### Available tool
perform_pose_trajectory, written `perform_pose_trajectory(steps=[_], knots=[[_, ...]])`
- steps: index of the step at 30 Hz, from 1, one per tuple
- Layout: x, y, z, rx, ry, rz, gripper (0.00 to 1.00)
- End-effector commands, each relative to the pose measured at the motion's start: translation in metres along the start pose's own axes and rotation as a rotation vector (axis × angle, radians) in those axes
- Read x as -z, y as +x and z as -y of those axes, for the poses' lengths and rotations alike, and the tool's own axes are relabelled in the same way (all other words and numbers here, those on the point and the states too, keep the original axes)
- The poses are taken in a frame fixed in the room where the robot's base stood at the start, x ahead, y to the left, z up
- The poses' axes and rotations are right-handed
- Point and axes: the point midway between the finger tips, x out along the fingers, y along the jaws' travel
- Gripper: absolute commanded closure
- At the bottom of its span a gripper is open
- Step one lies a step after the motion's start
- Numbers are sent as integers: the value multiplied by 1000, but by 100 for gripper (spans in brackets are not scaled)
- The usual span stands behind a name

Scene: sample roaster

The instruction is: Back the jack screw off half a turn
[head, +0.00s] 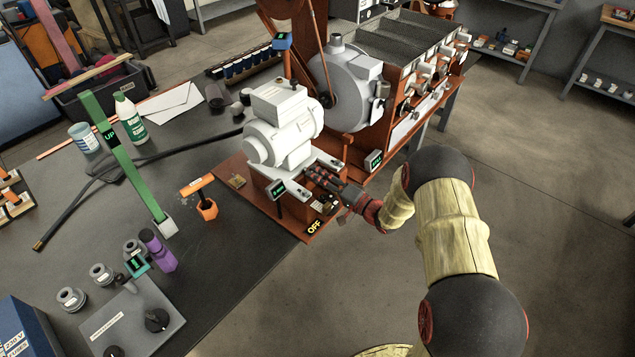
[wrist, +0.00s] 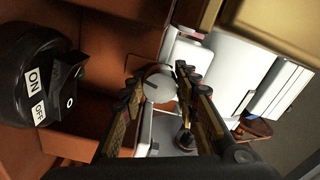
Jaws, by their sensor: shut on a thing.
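The jack screw (wrist: 157,88) shows in the wrist view as a pale round head with a dark line across it. My gripper (wrist: 156,80) has one finger on each side of this head and is shut on it. In the head view my gripper (head: 322,178) reaches in from the right at the front of the white motor (head: 282,130), low over its mounting plate. The fingers hide the screw there. The motor stands on a reddish-brown base (head: 237,172).
A black ON/OFF switch (wrist: 52,88) is close to the left finger in the wrist view. The roaster's grey drum housing (head: 345,88) stands behind the motor.

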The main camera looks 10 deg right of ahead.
Motion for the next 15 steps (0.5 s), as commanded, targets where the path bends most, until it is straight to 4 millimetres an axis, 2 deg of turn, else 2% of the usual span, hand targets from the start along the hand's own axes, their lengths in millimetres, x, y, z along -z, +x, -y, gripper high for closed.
perform_pose_trajectory(steps=[7,15], knots=[[-2,0,-2,-2,-138,2,95],[-2,0,-2,-3,-208,3,95]])
